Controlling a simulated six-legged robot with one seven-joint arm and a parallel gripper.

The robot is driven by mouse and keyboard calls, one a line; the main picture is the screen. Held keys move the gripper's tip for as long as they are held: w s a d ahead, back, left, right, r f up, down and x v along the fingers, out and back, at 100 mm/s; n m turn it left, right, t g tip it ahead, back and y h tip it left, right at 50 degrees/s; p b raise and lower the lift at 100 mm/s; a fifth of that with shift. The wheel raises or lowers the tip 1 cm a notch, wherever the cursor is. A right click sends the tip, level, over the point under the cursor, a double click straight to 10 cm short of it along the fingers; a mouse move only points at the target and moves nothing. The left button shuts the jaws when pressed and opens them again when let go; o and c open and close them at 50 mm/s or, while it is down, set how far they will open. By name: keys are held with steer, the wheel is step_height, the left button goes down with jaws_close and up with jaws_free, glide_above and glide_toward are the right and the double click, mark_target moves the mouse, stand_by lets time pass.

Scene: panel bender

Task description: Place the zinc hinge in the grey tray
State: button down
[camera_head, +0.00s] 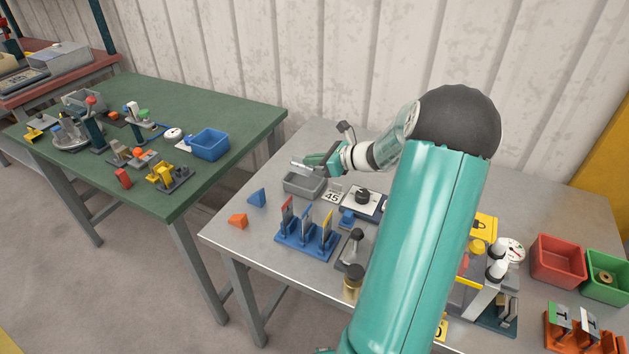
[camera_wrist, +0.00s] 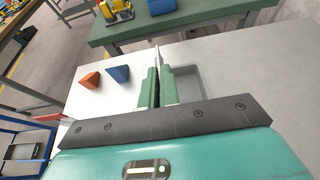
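The zinc hinge (camera_head: 300,166), a thin silvery plate, is held in my gripper (camera_head: 316,160). In the wrist view the hinge (camera_wrist: 157,56) stands edge-on between the two green fingers (camera_wrist: 157,86), which are closed on it. The grey tray (camera_head: 303,188) is a small shallow open box near the back-left part of the grey table. My gripper and the hinge are above the tray, apart from it in the head view. In the wrist view the tray (camera_wrist: 203,84) shows to the right of the fingers, partly hidden by them. Its visible inside looks empty.
An orange wedge (camera_head: 238,221) and a blue wedge (camera_head: 257,198) lie left of the tray. A blue rack (camera_head: 306,246) with upright pieces and a card marked 45 (camera_head: 332,196) stand nearby. The green table (camera_head: 235,112) is to the left; the corrugated wall is behind.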

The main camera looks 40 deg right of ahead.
mark_target(313, 169)
step_height(313, 169, down, 3)
steer(key=shift+w+f, duration=0.15)
steer(key=shift+f, duration=2.15)
steer(key=c, duration=1.6)
jaws_free()
steer(key=shift+f, duration=0.1)
steer(key=shift+c, duration=0.2)
steer(key=shift+s+d+r, duration=0.1)
steer(key=shift+s+r, duration=0.1)
steer(key=shift+s, duration=0.05)
steer(key=v, duration=1.1)
steer(key=shift+s+r, duration=0.2)
steer(key=shift+s, duration=0.05)
